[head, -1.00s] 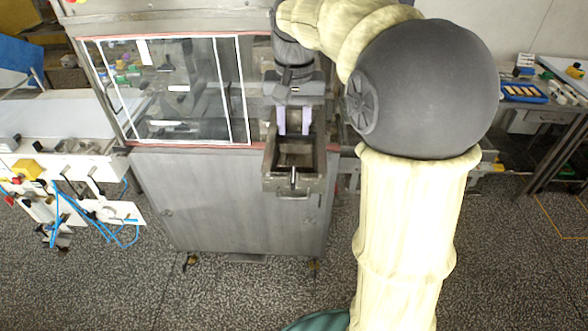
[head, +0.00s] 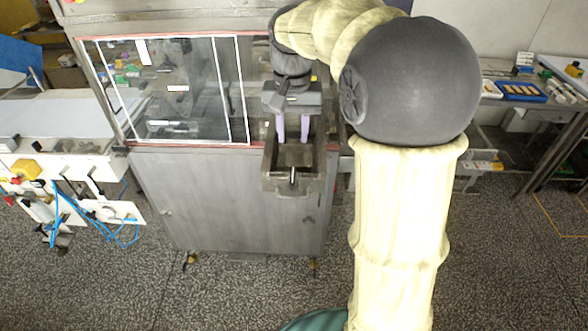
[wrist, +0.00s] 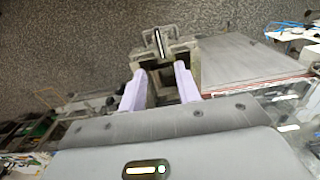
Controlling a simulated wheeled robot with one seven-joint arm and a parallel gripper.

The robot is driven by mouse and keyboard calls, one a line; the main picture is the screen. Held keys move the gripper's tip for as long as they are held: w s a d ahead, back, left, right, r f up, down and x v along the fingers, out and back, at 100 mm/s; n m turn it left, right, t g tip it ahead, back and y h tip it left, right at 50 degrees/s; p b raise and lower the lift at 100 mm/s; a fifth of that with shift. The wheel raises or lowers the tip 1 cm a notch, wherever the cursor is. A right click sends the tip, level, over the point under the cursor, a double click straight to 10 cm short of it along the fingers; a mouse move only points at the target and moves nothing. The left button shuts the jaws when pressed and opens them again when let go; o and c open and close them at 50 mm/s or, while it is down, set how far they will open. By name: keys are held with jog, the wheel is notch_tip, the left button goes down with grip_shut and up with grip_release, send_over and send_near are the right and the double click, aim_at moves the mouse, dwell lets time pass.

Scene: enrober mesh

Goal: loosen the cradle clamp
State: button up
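A grey, open-topped box-like cradle (head: 270,157) juts from the front of the steel machine. A small upright pale lever (head: 293,175) stands at its front wall; it may be the cradle clamp, but I cannot tell for sure. The lever also shows in the wrist view (wrist: 159,43) at the box's far end. My gripper (head: 293,138) is over the rear part of the box, its two lilac fingers pointing down and apart. In the wrist view my gripper (wrist: 158,75) is open with nothing between its fingers. The lever is beyond the fingertips, not touched.
The steel machine (head: 230,200) has a clear sliding window (head: 165,90) left of the cradle. A white conveyor (head: 60,120) with blue hoses is at the left. A bench with a blue tray (head: 521,98) stands at the right. The floor in front of the machine is clear.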

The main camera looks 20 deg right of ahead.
aim_at(293, 174)
notch_tip(293, 174, down, 12)
jog(key=shift+f+p, duration=0.1)
jog(key=shift+p, duration=0.5)
grip_shut()
jog(key=shift+d, duration=0.15)
